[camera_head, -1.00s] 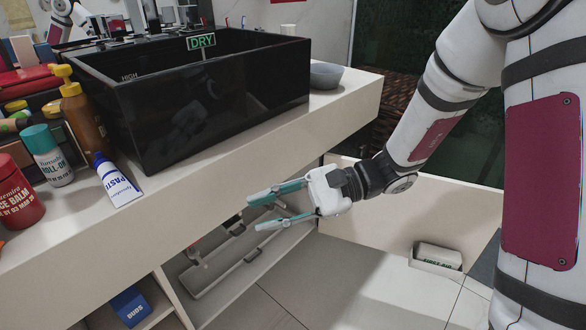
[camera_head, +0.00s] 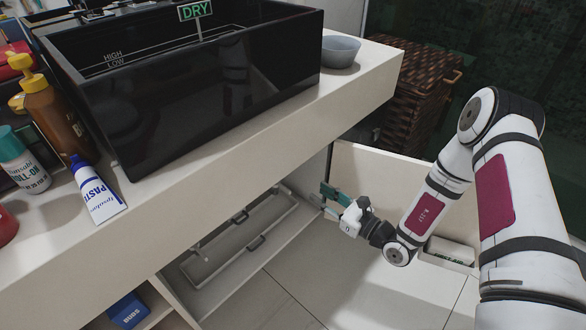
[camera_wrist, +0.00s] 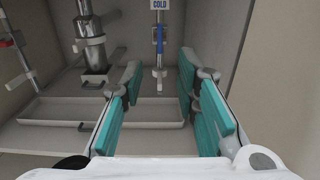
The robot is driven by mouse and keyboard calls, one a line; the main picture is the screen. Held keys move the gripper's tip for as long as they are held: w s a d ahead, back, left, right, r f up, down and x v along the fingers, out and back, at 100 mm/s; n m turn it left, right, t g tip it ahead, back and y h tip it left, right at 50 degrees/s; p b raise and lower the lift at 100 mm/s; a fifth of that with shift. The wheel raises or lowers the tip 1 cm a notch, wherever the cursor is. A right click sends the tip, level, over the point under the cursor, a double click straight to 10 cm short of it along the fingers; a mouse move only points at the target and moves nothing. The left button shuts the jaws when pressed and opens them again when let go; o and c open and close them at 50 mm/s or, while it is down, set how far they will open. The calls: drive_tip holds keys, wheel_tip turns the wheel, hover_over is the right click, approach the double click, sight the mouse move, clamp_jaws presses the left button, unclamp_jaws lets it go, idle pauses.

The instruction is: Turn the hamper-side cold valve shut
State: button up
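In the wrist view, the cold valve's blue lever (camera_wrist: 160,39) stands upright along a thin metal pipe, under a COLD tag (camera_wrist: 159,5). It is on the back wall inside the under-sink cabinet. My gripper (camera_wrist: 158,76) is open, with teal pads on either side of that pipe in the picture. The fingers are empty, short of the valve, and appear lower than the lever. In the head view my gripper (camera_head: 334,194) is at the cabinet's right opening, below the counter. The cold valve is hidden there. The wicker hamper (camera_head: 422,85) stands beyond the counter's right end.
A metal drain trap (camera_wrist: 93,48) and a red-handled valve (camera_wrist: 8,43) are left of the cold pipe. A long tray (camera_wrist: 60,110) lies on the cabinet floor below. The open cabinet door (camera_head: 385,175) is beside my arm. The counter (camera_head: 250,140) overhangs the opening.

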drive_tip(key=b+x, duration=0.4)
drive_tip(key=x, duration=0.9)
drive_tip(key=shift+w+a+b, duration=0.15)
drive_tip(key=shift+a+b, duration=0.05)
drive_tip(key=shift+b, duration=0.1)
clamp_jaws()
